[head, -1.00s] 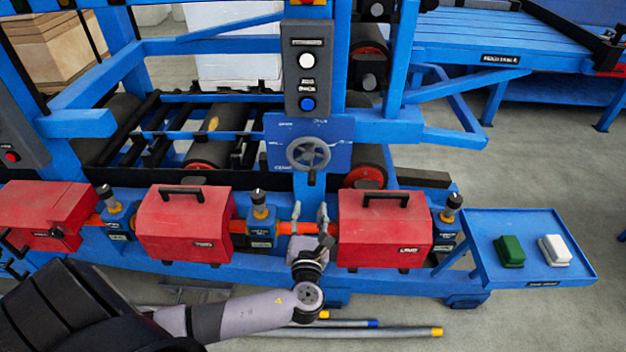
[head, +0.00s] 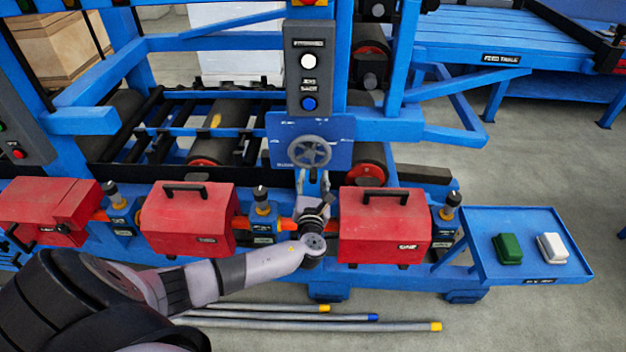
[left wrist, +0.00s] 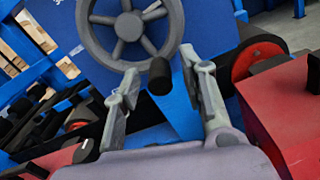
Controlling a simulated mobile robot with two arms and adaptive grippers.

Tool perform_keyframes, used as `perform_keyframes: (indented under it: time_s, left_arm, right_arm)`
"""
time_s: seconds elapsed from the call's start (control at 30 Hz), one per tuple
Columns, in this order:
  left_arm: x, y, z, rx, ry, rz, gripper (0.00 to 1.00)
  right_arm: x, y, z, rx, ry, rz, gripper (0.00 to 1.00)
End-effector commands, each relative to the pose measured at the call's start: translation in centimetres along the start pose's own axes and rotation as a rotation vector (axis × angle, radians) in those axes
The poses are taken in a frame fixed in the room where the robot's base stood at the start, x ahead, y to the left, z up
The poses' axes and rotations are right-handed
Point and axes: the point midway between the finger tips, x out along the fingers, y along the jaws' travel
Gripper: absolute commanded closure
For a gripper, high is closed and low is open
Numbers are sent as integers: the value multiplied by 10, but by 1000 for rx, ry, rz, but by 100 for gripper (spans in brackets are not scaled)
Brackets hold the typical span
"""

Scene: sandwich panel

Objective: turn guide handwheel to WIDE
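The guide handwheel (head: 309,152) is a grey spoked wheel on a blue plate (head: 340,132) at the middle of the machine. In the left wrist view the handwheel (left wrist: 128,27) fills the top, with a dark knob (left wrist: 159,76) at its lower rim. My left gripper (head: 314,182) is just below the wheel in the head view. In the left wrist view its fingers (left wrist: 160,82) are apart, one on each side of the knob, with gaps visible. The plate's lettering is too small to read. My right gripper is not in view.
Red boxes with black handles (head: 188,220) (head: 384,224) stand on both sides of my left wrist. A control box with white and blue buttons (head: 308,75) is above the wheel. A blue tray (head: 484,249) with green and white blocks is at right.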

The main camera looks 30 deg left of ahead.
Motion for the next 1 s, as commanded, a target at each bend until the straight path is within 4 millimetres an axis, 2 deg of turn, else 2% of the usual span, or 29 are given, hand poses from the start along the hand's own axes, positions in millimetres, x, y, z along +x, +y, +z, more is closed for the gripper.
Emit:
perform_keyframes:
  time_s: [0.07, 0.53, 1.0]
  left_arm:
    - [0, 0, 0, 0, 0, 0, 68]
    - [0, 0, 0, 0, 0, 0, 99]
    - [-1, -3, 0, -45, 0, 0, 100]
  right_arm:
    - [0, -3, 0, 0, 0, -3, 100]
    - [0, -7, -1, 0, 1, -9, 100]
    - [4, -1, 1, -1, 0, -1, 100]
